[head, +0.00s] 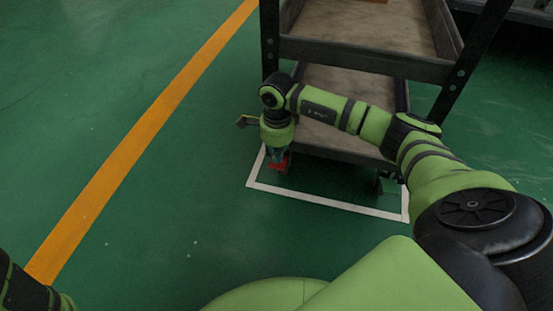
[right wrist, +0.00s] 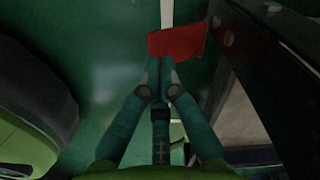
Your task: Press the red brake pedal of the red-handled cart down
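The red brake pedal (head: 279,165) is low at the near left corner of the cart (head: 365,62), close to the floor. My right gripper (head: 274,151) points down right over it and hides part of it. In the right wrist view the two teal fingers (right wrist: 160,66) are together, with nothing seen between them. Their tips are at the lower edge of the red pedal (right wrist: 178,39); I cannot tell whether they touch it. The cart's handle is out of view. My left gripper is out of view; only part of my left arm shows at the lower left.
A white line frame (head: 330,202) is painted on the green floor around the cart's near end. A dark caster (head: 385,184) stands at the near right. A cart post (right wrist: 228,38) is close beside my right fingers. The floor left, by the orange stripe (head: 140,130), is clear.

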